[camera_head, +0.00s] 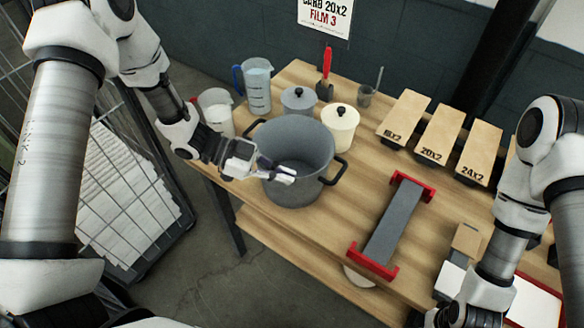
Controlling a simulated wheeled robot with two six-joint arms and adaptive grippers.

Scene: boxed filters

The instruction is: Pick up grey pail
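A large grey pail (300,140), open at the top, stands upright on the wooden table, with black handles at its left and right. A smaller grey lidded pot (298,103) stands behind the pail.
A grey block in a red-ended holder (393,225) lies to the right. Several labelled boxes (441,134) line the back right.

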